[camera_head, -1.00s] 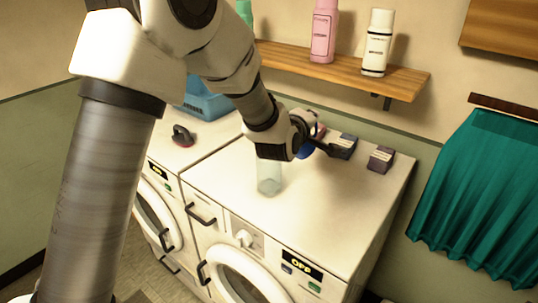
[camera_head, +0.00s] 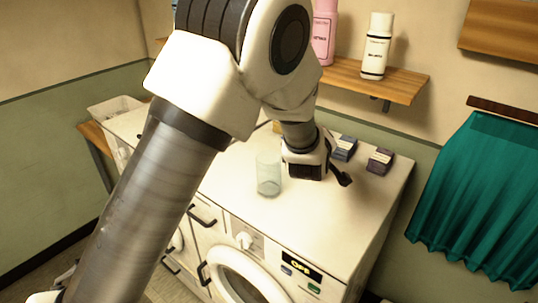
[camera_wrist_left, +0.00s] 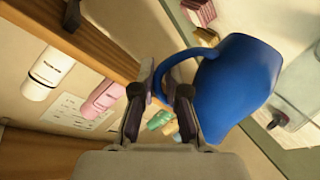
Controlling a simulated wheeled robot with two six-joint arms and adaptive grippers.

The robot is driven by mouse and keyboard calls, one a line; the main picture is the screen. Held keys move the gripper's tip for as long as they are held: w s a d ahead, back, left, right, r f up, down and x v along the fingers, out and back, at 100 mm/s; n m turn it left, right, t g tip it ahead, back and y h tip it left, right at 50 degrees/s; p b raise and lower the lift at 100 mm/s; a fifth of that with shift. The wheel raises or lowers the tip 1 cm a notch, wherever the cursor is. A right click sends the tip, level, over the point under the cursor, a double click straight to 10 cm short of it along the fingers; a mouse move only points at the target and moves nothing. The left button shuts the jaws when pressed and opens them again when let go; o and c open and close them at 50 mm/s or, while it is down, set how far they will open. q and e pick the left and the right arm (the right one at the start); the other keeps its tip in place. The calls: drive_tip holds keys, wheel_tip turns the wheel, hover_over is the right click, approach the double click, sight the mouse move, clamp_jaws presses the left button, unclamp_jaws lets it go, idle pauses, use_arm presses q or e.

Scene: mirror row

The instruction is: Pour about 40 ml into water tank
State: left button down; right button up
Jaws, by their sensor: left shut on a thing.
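A clear open-topped container (camera_head: 268,175), which looks like the water tank, stands upright on the white washer top in the head view. A see-through shape (camera_wrist_left: 302,82) at the right of the left wrist view may be the same container. My left gripper (camera_head: 335,172) is just right of the container, above the washer top. In the left wrist view, my left gripper (camera_wrist_left: 160,98) is shut on the handle of a blue jug (camera_wrist_left: 235,90). The jug is hidden behind my gripper in the head view, and its contents do not show. My right gripper is not in view.
Two small boxes, one dark (camera_head: 345,148) and one purplish (camera_head: 380,160), stand at the washer's back. A wooden shelf (camera_head: 400,88) above holds a white bottle (camera_head: 376,46) and a pink bottle (camera_head: 324,32). A teal curtain (camera_head: 475,200) hangs at right. The washer's front right top is clear.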

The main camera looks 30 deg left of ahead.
use_arm(q)
wheel_tip(320, 180, down, 8)
drive_tip(key=d+m+y+b, duration=0.1)
drive_tip(key=d+m, duration=0.1)
drive_tip(key=shift+w+r+m+g+y, duration=0.2)
drive_tip(key=shift+w+m+g+y, duration=0.1)
drive_tip(key=shift+w+m+g, duration=0.15)
drive_tip(key=shift+a, duration=0.1)
idle(0.9)
